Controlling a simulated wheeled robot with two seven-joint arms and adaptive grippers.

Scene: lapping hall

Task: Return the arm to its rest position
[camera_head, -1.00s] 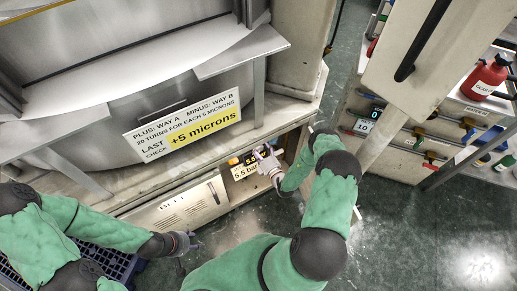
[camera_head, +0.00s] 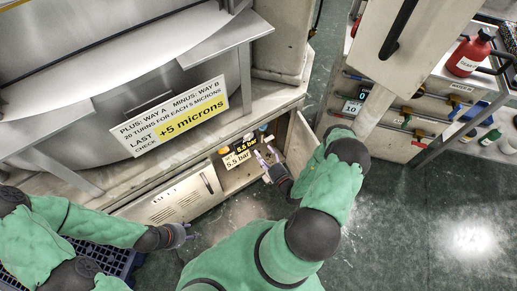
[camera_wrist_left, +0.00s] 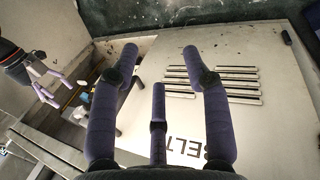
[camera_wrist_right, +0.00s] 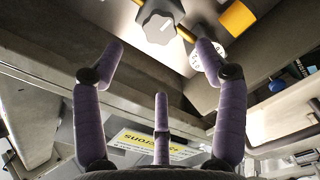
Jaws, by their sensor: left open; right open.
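My right gripper (camera_head: 267,156) is open and empty at the mouth of an open cabinet bay low in the machine's base, with its purple fingers by the 5.5 bar labels (camera_head: 240,158). My left gripper (camera_head: 186,234) is open and empty in front of the belt panel (camera_head: 170,205), which fills much of the left wrist view. The right gripper also shows at the left of that view (camera_wrist_left: 50,88).
The bay has an open door (camera_head: 302,142) beside my right arm. A blue crate (camera_head: 115,259) sits on the floor under my left arm. A rack with a red bottle (camera_head: 468,55) and valves stands at the right. The green floor at the lower right is clear.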

